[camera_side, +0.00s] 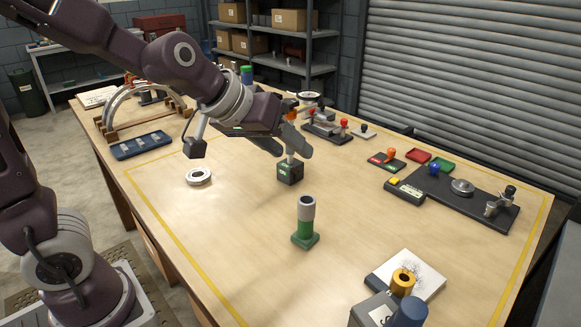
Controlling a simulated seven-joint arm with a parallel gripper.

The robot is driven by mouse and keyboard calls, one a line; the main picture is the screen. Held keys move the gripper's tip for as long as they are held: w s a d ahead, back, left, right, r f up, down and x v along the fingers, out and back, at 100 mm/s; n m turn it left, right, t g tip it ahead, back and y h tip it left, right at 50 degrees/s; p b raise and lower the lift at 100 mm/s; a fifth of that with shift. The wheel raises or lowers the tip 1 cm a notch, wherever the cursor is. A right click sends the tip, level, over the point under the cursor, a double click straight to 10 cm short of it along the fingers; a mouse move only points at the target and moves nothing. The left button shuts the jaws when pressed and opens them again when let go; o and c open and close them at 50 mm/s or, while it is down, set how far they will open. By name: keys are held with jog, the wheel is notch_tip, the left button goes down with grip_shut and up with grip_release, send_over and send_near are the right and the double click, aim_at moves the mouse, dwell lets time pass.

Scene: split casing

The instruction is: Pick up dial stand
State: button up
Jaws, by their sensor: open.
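The dial stand (290,174) appears to be the small dark block with a green-tinted face and a thin pale post rising from it. It stands upright on the wooden table, near the middle. My gripper (294,153) is directly above the block, pointing down. Its two fingers are apart, one on each side of the post as seen from here. I cannot tell whether either finger touches the post. The upper part of the stand is hidden behind the fingers and my wrist.
A metal ring (199,176) lies to the left, and a green-based cylinder (305,222) stands in front. A dark plate with parts (462,187) is at the right. A red-knobbed fixture (327,130) stands behind. The table (235,235) is clear at front left.

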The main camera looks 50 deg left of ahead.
jog(key=w+a+f+n+y, duration=0.2)
jog(key=w+a+f, duration=0.15)
jog(key=w, duration=0.35)
jog(key=n+t+y, duration=0.1)
jog(key=n+y, duration=0.2)
jog(key=y, duration=0.5)
send_near(290, 151)
jog(key=x, duration=0.5)
jog(key=shift+s+a+r, duration=0.1)
jog(key=shift+a+r, duration=0.05)
jog(key=shift+r, duration=0.05)
jog(key=x, duration=0.6)
jog(key=shift+w+f, duration=0.2)
jog(key=shift+f, duration=0.05)
jog(key=shift+c, duration=0.4)
grip_shut()
